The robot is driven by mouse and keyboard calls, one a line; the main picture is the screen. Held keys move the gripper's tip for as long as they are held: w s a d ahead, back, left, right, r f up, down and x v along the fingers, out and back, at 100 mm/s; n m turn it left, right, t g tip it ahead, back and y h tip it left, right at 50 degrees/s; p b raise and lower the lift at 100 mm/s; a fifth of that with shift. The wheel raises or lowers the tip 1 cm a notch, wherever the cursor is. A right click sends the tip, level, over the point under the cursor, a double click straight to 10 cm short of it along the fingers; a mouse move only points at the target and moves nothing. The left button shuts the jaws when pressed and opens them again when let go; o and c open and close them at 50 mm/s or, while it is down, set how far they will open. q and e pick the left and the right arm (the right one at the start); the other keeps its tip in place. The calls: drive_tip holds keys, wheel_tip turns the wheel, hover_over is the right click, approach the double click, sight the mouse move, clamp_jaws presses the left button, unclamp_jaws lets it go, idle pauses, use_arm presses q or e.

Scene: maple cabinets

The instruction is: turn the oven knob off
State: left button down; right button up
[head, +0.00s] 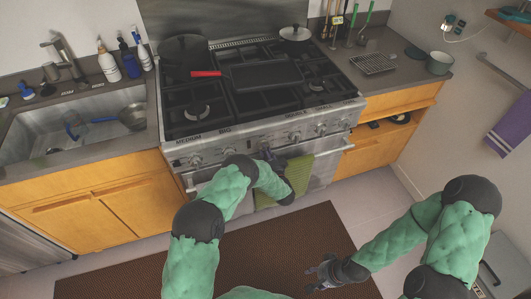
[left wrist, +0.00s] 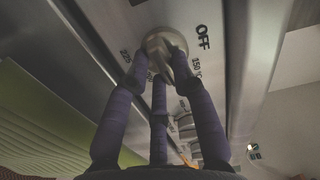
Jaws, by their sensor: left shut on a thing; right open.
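The oven knob (left wrist: 160,40) is a round metal dial on the stove's front panel in the left wrist view. The word OFF and temperature numbers are printed around it. My left gripper (left wrist: 158,68) has its purple fingers closed around the knob. In the head view my left gripper (head: 266,154) is at the middle of the front panel of the stove (head: 245,128), largely hiding the knob. The knob's pointer mark cannot be made out. My right gripper (head: 322,272) is open and empty, low over the floor, away from the stove.
Other burner knobs (head: 320,129) line the panel on both sides. A green towel (head: 299,172) hangs on the oven handle, close to my left arm. A pan with a red handle (head: 206,74) and a lidded pot (head: 295,38) are on the stovetop. A brown rug (head: 240,245) covers the floor in front.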

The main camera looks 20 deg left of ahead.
use_arm(q)
drive_tip(key=shift+w+d+r+n+b, duration=0.1)
drive_tip(key=shift+n+b, duration=1.75)
drive_tip(key=shift+n, duration=2.15)
drive_tip(key=shift+d+r+n+b, duration=0.1)
drive_tip(key=shift+n+b, duration=1.75)
drive_tip(key=shift+n, duration=2.15)
drive_tip(key=c, duration=1)
unclamp_jaws()
drive_tip(key=shift+c, duration=0.2)
drive_tip(key=v, duration=1.2)
